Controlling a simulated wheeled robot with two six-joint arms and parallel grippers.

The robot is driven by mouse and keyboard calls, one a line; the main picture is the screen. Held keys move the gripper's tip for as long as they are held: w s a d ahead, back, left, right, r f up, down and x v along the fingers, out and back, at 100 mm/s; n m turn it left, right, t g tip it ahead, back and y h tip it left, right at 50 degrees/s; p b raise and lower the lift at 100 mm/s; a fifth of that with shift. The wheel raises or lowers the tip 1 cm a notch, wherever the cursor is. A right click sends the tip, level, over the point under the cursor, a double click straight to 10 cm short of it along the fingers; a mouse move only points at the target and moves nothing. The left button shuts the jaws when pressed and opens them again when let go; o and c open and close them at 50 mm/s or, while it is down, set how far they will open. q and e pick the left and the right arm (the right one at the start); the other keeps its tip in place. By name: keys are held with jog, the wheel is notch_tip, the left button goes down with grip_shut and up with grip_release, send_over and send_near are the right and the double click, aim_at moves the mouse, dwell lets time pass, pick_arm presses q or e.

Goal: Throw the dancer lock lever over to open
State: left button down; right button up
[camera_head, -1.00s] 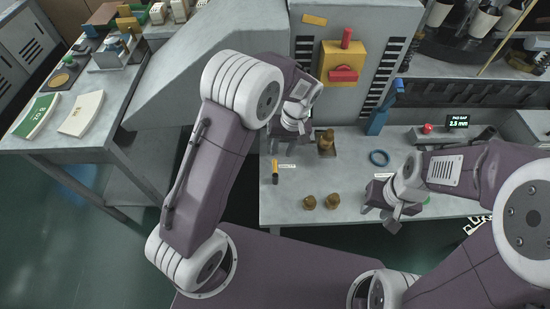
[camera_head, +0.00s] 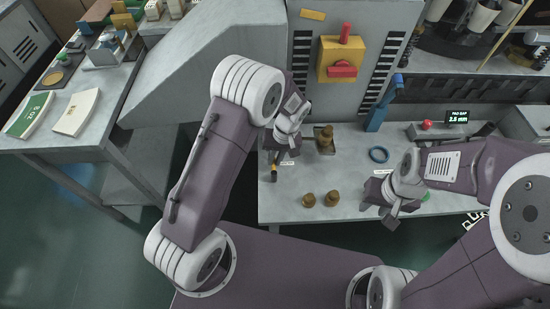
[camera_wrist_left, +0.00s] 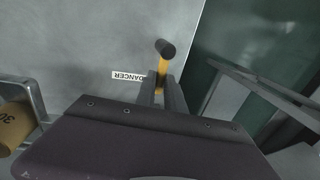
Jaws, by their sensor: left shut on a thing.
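The dancer lock lever (camera_head: 274,174) stands near the left front of the bench, with a yellow shaft and a black end. In the left wrist view the lever (camera_wrist_left: 164,62) shows its round black knob beyond my fingertips. A white DANCER label (camera_wrist_left: 128,76) lies beside it. My left gripper (camera_wrist_left: 163,92) is shut on the lever's yellow shaft, one finger on each side. In the head view my left gripper (camera_head: 275,160) partly covers the lever, and its base is hidden. My right gripper (camera_head: 378,214) hangs over the bench front at the right; its jaw opening is unclear.
Two brown pieces (camera_head: 320,200) stand to the right of the lever. Another brown piece (camera_head: 325,137) sits in a small tray behind. A blue ring (camera_head: 379,155) lies farther right. A yellow box with a red handle (camera_head: 342,70) is on the machine behind.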

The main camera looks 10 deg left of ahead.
pick_arm(q)
jog(key=shift+d+r+m+p, duration=0.1)
jog(key=shift+d+m+p, duration=0.3)
jog(key=shift+m, duration=0.5)
jog(key=m, duration=0.1)
jog(key=d+m, duration=0.1)
jog(key=shift+m+t+p, duration=0.3)
jog(key=shift+t+p, duration=0.05)
jog(key=shift+t, duration=0.05)
jog(key=m, duration=0.1)
jog(key=d+m, duration=0.1)
jog(key=m, duration=0.1)
jog(key=m+t, duration=0.1)
jog(key=shift+s+d+m+p, duration=0.2)
jog(key=shift+s+m+p, duration=0.1)
jog(key=shift+s+p, duration=0.1)
jog(key=m, duration=0.2)
jog(key=s+d+m, duration=0.1)
jog(key=m, duration=0.1)
jog(key=shift+d+m+t+h, duration=0.1)
jog(key=shift+m+t+h, duration=0.2)
jog(key=shift+h, duration=0.1)
jog(key=shift+s+d+m+h, duration=0.2)
jog(key=shift+s+m, duration=0.2)
jog(key=shift+m, duration=0.65)
jog(key=shift+s+d+m+h, duration=0.1)
jog(key=shift+s+m+h, duration=0.2)
jog(key=shift+m, duration=0.75)
jog(key=shift+s, duration=0.1)
